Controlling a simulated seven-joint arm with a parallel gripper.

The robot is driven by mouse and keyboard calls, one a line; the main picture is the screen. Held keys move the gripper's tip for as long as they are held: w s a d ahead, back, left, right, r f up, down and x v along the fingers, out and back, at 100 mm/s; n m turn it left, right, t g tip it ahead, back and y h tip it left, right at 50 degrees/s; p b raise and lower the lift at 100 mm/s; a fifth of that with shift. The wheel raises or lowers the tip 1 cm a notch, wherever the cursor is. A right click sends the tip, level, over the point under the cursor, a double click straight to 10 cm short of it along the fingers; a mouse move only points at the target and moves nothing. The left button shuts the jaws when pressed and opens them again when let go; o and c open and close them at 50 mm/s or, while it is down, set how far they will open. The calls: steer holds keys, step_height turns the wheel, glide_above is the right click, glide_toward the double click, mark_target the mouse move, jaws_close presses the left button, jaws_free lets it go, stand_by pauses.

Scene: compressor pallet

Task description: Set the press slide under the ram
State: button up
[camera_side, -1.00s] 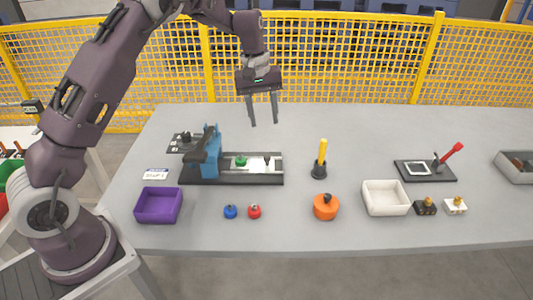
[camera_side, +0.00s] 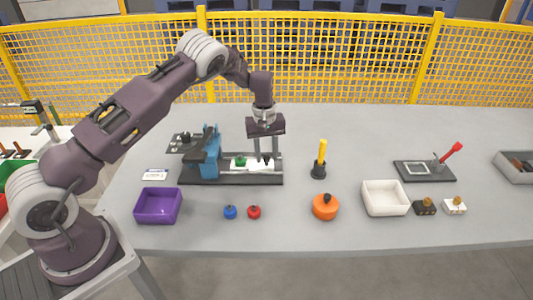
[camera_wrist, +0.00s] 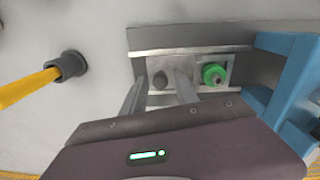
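The press (camera_side: 210,160) has a blue frame with a dark arm on top and stands at the left of a dark base with pale rails. The press slide (camera_wrist: 186,64) is a light plate on these rails, to the right of the blue frame in the side view. It carries a green part (camera_side: 241,161) and a dark knob (camera_wrist: 160,80). The ram itself is not clearly visible. My gripper (camera_side: 266,155) points down over the slide's right end. Its two fingers are apart, one on each side of the knob in the wrist view, with gaps showing.
A yellow-handled tool (camera_side: 321,160) stands upright right of the press base. A purple bin (camera_side: 158,206), a blue knob (camera_side: 230,212), a red knob (camera_side: 254,212), an orange part (camera_side: 325,207) and a white bin (camera_side: 385,198) line the front.

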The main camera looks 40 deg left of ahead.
jaws_close()
stand_by(1.2)
